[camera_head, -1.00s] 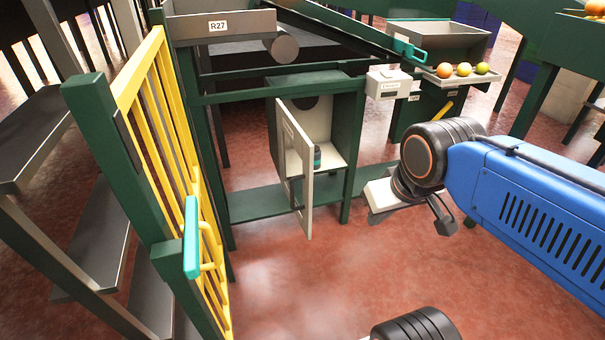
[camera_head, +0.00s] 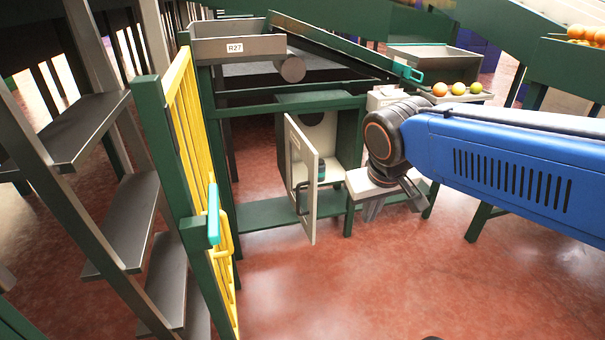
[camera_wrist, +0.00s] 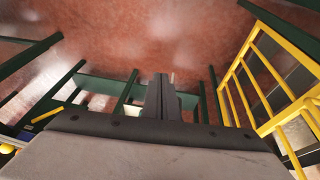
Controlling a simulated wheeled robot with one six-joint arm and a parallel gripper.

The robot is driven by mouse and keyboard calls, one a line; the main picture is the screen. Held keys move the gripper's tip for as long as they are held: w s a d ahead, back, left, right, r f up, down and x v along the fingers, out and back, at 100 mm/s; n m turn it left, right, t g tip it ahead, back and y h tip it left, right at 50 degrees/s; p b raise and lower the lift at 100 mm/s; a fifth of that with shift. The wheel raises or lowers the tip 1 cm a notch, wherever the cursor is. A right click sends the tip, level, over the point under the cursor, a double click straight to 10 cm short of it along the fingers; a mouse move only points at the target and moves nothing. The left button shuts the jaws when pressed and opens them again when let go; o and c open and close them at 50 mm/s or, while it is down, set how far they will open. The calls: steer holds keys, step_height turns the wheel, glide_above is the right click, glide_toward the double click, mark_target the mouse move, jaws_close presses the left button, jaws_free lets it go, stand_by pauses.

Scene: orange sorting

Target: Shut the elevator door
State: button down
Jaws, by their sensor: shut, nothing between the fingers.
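The door has a dark handle and a small label I cannot read. A teal item shows inside, partly behind the door. A yellow barred gate (camera_head: 186,120) with a teal handle (camera_head: 213,214) stands to the left. I cannot tell from labels which one is the elevator's. My gripper (camera_head: 372,212) is right of the open cabinet door, apart from it and empty. In the wrist view its fingers (camera_wrist: 161,98) are together; the yellow gate (camera_wrist: 270,75) is at right.
Grey steps (camera_head: 125,225) rise at far left, beside the gate. A grey bin marked R27 (camera_head: 235,48) and a roller sit above the cabinet. The red floor (camera_head: 330,290) in front is clear.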

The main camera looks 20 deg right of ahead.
steer(key=w+a+r+t+h, duration=0.1)
steer(key=w+a+h, duration=0.1)
steer(key=w+a, duration=0.8)
steer(key=w+a+r+h, duration=0.15)
steer(key=w+a, duration=0.45)
steer(key=w, duration=0.8)
glide_toward(309, 178)
step_height(309, 178, down, 3)
steer(key=w, duration=0.1)
steer(key=shift+w+d+f+h, duration=0.1)
steer(key=shift+w+d+h, duration=0.05)
steer(key=shift+d, duration=0.2)
steer(key=shift+w+d+f+h, duration=0.1)
steer(key=shift+d+f, duration=0.05)
steer(key=shift+d, duration=0.2)
